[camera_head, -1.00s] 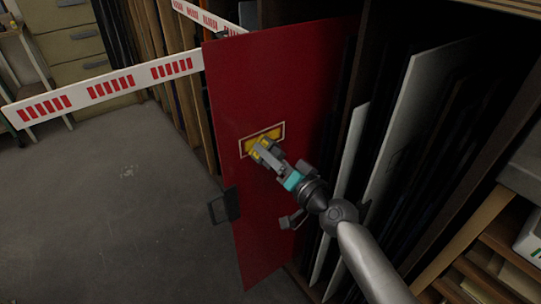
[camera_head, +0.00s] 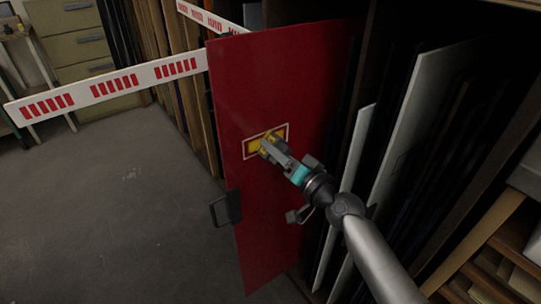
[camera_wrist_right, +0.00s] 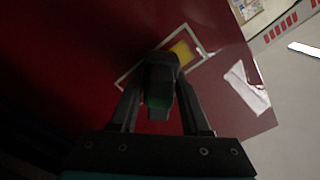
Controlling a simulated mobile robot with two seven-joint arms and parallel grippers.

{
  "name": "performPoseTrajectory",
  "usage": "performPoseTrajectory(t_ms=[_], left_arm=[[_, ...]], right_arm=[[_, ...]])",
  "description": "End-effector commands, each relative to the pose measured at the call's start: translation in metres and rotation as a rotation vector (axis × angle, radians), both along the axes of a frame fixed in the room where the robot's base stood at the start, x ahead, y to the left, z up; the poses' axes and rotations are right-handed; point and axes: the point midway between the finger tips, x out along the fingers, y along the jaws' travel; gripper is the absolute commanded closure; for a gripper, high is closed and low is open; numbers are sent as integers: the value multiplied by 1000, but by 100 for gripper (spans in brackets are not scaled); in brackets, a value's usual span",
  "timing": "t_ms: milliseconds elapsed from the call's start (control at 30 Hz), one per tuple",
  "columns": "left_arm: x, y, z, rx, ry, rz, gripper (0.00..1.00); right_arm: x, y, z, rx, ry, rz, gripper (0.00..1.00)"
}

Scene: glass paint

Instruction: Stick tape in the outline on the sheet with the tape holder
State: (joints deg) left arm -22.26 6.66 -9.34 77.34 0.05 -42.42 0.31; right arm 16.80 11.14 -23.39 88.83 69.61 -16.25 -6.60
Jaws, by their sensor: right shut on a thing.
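A red sheet (camera_head: 275,90) stands upright among the racks, and it fills much of the right wrist view (camera_wrist_right: 80,50). A pale rectangular outline (camera_head: 284,128) is on its face, with yellow inside its left part; the outline also shows in the right wrist view (camera_wrist_right: 130,75). Yellow tape (camera_wrist_right: 182,51) shows inside one end of the outline there. My right gripper (camera_head: 272,149) is shut on the dark tape holder (camera_wrist_right: 160,80), which is at the outline and hides part of it. Whether the holder touches the sheet I cannot tell. My left gripper is not in view.
A black handle-like clamp (camera_head: 226,208) is at the sheet's left edge. White barriers with red marks (camera_head: 110,86) stretch behind. Upright panels (camera_head: 400,140) crowd the rack on the right. The grey floor (camera_head: 110,210) at left is clear.

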Motion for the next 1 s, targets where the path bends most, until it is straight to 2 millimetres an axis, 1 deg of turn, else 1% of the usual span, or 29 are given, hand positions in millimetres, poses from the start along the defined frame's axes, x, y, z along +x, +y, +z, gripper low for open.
performPoseTrajectory(t_ms=[33,100,233,367,467,667,900,1000], left_arm=[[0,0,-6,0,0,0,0],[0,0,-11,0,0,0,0],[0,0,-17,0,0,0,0],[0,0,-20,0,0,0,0],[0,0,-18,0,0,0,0],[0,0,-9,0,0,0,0],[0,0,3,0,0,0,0],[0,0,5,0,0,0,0]], right_arm=[[3,-4,-2,-1,-3,-1,100],[6,-10,-2,-1,-3,-1,100],[12,-18,-1,-1,-2,0,100],[14,-19,0,1,-2,1,100],[14,-17,1,2,-1,1,100],[7,-7,2,2,1,1,100],[-5,12,3,2,0,3,100],[-8,16,2,2,-1,3,100]])
